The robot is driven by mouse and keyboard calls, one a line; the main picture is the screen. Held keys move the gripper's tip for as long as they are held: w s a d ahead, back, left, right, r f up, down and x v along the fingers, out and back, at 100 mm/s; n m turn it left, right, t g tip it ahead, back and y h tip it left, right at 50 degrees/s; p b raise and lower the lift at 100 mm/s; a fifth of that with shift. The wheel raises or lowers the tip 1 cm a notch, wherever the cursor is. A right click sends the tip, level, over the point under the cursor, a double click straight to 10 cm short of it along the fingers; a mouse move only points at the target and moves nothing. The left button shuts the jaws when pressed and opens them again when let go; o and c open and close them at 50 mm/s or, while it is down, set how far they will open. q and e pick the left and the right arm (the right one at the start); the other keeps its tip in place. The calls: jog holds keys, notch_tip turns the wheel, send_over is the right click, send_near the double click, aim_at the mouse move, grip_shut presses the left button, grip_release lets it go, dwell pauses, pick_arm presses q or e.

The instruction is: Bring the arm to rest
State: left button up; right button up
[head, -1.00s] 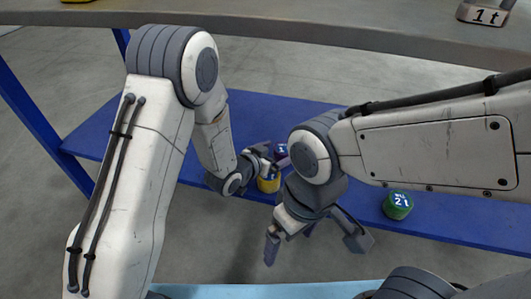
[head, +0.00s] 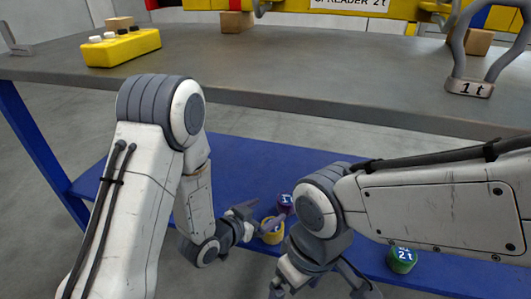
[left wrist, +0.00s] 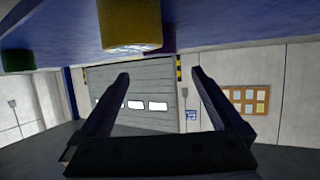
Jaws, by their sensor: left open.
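My left arm comes in from the left in the head view. Its gripper (head: 268,210) is open over the blue lower shelf, close beside a yellow can (head: 272,232) and a purple can (head: 285,201). In the left wrist view the left gripper (left wrist: 160,74) has its two fingers spread with nothing between them. The yellow can (left wrist: 130,25) shows at the top, outside the fingers. My right gripper (head: 322,290) hangs at the bottom of the head view, its fingers spread and partly cut off by the frame edge.
The blue shelf (head: 235,185) lies under a grey tabletop (head: 260,70). A green can (head: 402,259) marked 2t stands on the shelf at right. On the tabletop are a yellow control box (head: 122,48) and a 1 t shackle (head: 470,88).

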aim_at(287, 198)
pick_arm(q)
jog(key=b+x, duration=0.2)
jog(key=x, duration=0.3)
jog(key=b+x, duration=0.3)
jog(key=x, duration=0.3)
jog(key=shift+d+f, duration=0.15)
jog(key=shift+f, duration=0.2)
jog(key=r+p, duration=0.2)
jog(key=r, duration=0.1)
jog(key=shift+w+d, duration=0.15)
jog(key=shift+w, duration=0.15)
jog(key=shift+r+p, duration=0.45)
jog(key=shift+p, duration=0.1)
